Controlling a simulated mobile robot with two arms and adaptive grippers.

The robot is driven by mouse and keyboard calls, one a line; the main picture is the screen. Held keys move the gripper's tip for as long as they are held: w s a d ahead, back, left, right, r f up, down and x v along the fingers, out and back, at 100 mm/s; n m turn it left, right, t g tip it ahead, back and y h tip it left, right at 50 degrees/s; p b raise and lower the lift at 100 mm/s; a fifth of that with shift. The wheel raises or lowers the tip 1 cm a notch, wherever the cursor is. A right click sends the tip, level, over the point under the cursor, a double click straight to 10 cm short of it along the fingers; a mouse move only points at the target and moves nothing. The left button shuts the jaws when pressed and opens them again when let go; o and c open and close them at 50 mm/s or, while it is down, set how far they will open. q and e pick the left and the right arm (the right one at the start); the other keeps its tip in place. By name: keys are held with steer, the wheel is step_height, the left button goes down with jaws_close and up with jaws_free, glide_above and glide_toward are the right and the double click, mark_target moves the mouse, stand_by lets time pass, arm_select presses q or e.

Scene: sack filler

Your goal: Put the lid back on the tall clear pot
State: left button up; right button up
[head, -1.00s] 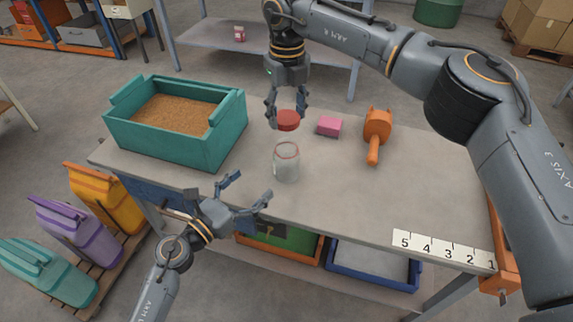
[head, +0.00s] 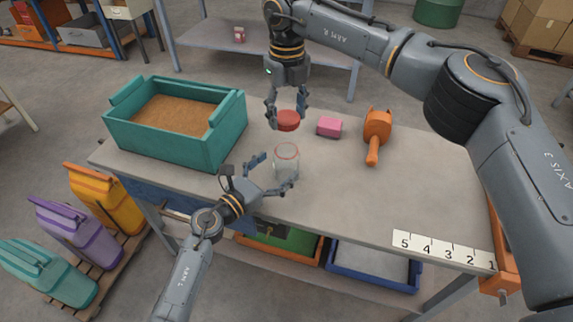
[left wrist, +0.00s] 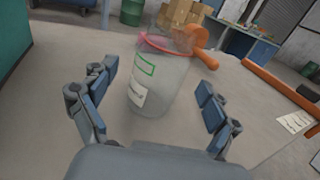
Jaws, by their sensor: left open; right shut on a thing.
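The tall clear pot (head: 286,163) stands upright and uncovered on the workbench, with a red band at its rim. In the left wrist view the pot (left wrist: 158,88) stands ahead, between the fingers, with a green-framed label and a white one. My left gripper (head: 276,172) is open in front of the pot; its fingers (left wrist: 158,97) are spread to either side, and I cannot tell whether they touch it. My right gripper (head: 288,114) points down and is shut on the red lid (head: 288,121), behind and above the pot. The pot's far side is hidden.
A teal bin (head: 180,153) of brown grain stands at the bench's left. A pink block (head: 329,127) and an orange scoop (head: 376,135) lie right of the lid. A numbered strip (head: 443,250) marks the front right edge.

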arm_select(q)
steer(key=shift+x, duration=1.75)
steer(key=shift+c, duration=0.4)
steer(key=c, duration=1.7)
arm_select(e)
glide_above(287, 139)
steer(key=s, duration=0.2)
steer(key=shift+s+f, duration=0.2)
steer(key=shift+f, duration=2.25)
steer(key=shift+f, duration=0.9)
arm_select(q)
jaws_close()
arm_select(e)
steer(key=shift+f, duration=0.55)
